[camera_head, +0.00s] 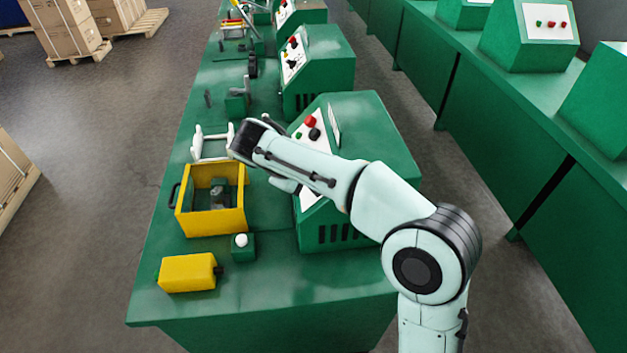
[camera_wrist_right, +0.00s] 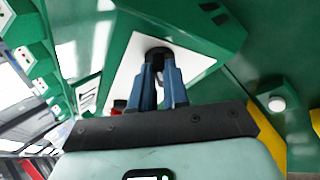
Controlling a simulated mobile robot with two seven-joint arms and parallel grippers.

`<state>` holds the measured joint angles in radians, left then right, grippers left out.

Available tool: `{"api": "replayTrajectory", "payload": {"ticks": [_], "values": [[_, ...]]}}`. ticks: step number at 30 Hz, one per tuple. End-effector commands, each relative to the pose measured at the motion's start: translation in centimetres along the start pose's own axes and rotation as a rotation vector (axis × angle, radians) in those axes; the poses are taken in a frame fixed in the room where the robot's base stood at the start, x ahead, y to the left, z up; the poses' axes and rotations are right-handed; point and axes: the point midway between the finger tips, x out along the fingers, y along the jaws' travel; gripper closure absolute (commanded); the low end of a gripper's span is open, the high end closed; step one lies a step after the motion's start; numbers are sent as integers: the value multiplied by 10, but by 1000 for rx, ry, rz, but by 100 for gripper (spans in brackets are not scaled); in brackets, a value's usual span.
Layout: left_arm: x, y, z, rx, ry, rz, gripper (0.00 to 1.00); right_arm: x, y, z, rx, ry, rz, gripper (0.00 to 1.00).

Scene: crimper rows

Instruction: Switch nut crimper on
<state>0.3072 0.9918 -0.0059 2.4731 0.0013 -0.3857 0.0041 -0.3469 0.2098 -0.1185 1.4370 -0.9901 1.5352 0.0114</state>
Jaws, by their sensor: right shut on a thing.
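The green machine (camera_head: 372,125) nearest me on the bench has a sloped white control panel (camera_head: 311,203). A red button (camera_head: 310,121) and a black button (camera_head: 314,134) show on its upper part. In the right wrist view, my right gripper (camera_wrist_right: 160,72) is shut on a round black knob (camera_wrist_right: 158,53) on the white panel (camera_wrist_right: 122,72). A red button (camera_wrist_right: 119,104) shows left of the fingers. In the head view my right arm covers the fingers and the knob. My left gripper is not in view.
A yellow open frame (camera_head: 212,222), a yellow box (camera_head: 187,273) and a small green block with a white button (camera_head: 240,241) stand on the bench left of the machine. Similar machines stand farther back. Another bench runs along the right, beyond a floor aisle.

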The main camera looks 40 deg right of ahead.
Motion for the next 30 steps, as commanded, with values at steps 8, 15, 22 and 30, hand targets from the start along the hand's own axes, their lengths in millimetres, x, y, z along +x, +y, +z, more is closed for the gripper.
{"api": "replayTrajectory", "payload": {"ticks": [8, 15, 22, 30], "values": [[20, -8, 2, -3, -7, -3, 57, 2, -7, -1, 232, 0, 110, 100], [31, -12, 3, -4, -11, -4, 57, 2, -10, -2, 410, 0, 193, 100], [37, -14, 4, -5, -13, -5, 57, 2, -12, -3, 529, -1, 247, 100], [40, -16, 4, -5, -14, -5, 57, 2, -12, -4, 595, -2, 278, 100]]}}
